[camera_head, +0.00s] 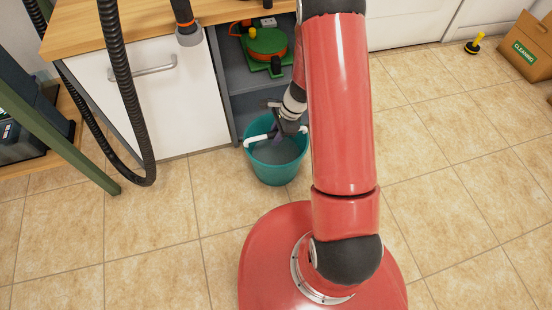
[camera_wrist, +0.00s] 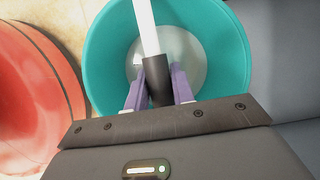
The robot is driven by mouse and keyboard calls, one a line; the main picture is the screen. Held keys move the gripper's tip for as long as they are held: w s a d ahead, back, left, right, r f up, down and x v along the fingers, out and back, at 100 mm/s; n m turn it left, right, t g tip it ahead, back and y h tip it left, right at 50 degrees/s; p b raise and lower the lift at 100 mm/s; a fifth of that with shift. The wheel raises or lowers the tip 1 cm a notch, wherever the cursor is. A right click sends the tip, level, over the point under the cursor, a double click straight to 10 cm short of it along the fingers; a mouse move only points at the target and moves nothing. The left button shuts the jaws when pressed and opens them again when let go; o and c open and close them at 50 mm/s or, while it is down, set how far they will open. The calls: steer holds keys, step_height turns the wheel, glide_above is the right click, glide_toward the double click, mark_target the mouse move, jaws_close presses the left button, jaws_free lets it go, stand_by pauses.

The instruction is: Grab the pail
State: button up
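The pail (camera_head: 276,163) is teal and round and stands upright on the tiled floor in front of the open cabinet. The pail also fills the upper middle of the wrist view (camera_wrist: 98,55). Its white handle (camera_head: 257,138) runs across the opening; in the wrist view the handle (camera_wrist: 146,28) has a black grip (camera_wrist: 157,80) at its middle. My gripper (camera_head: 279,134) is over the pail. In the wrist view the purple fingers of my gripper (camera_wrist: 158,85) lie on either side of the black grip, very close to it. Whether they press on it is unclear.
A cabinet with a white door (camera_head: 150,100) and open shelves (camera_head: 265,105) stands right behind the pail. A black hose (camera_head: 125,80) hangs at the left. A cardboard box (camera_head: 525,48) and a small yellow-and-black object (camera_head: 475,44) are at the far right. The right floor is clear.

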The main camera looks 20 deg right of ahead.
jaws_close()
steer(key=shift+w+r, duration=0.1)
stand_by(0.9)
